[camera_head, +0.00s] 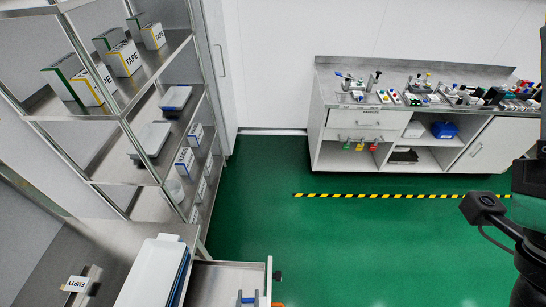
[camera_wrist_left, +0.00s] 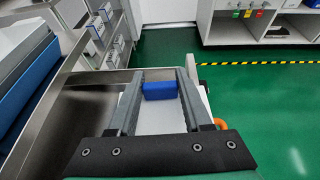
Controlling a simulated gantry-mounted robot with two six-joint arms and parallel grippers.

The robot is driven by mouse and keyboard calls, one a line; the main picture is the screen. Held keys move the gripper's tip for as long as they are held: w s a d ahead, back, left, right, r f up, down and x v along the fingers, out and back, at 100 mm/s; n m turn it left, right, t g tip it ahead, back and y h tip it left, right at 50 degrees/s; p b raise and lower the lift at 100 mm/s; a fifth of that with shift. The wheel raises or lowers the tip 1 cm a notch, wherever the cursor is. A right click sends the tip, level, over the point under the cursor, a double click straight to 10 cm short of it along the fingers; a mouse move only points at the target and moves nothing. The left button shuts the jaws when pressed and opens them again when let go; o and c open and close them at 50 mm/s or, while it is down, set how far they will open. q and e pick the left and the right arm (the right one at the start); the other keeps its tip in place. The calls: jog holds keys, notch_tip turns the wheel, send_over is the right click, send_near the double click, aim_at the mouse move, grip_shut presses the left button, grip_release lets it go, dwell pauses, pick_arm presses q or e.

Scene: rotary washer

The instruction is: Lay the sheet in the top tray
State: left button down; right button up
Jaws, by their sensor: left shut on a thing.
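My left gripper (camera_head: 248,297) is at the bottom edge of the head view, over an open drawer. In the left wrist view its two grey fingers (camera_wrist_left: 160,92) are shut on a small blue block (camera_wrist_left: 161,90). A pale flat surface lies below it; I cannot tell whether this is the sheet or the drawer floor. A white tray (camera_head: 152,270) sits on top of a blue one (camera_head: 184,272) on the bench, left of the gripper. The stack also shows at the left of the wrist view. My right gripper's fingers are out of view.
The metal drawer (camera_head: 268,278) stands open beside the bench. A label reading EMPTY (camera_head: 76,283) is left of the trays. A shelf rack (camera_head: 150,170) with boxes and trays rises behind. A cluttered cabinet (camera_head: 330,120) stands across clear green floor (camera_head: 370,250).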

pick_arm(q)
jog(key=s+a+r+n+y+p, duration=0.1)
jog(key=a+r+p, duration=0.3)
jog(key=r, duration=0.5)
jog(key=s+a+r+n+g+y+p, duration=0.1)
jog(key=s+a+r+n+y+p, duration=0.1)
jog(key=r, duration=0.8)
jog(key=s+a+r+n+y+p, duration=0.1)
jog(key=a+r+n+y+p, duration=0.1)
jog(key=a+r+p, duration=0.4)
notch_tip(320, 180, up, 4)
jog(key=shift+s+a+r+g+y+p, duration=0.2)
jog(key=shift+g+y+p, duration=0.3)
jog(key=shift+p, duration=0.55)
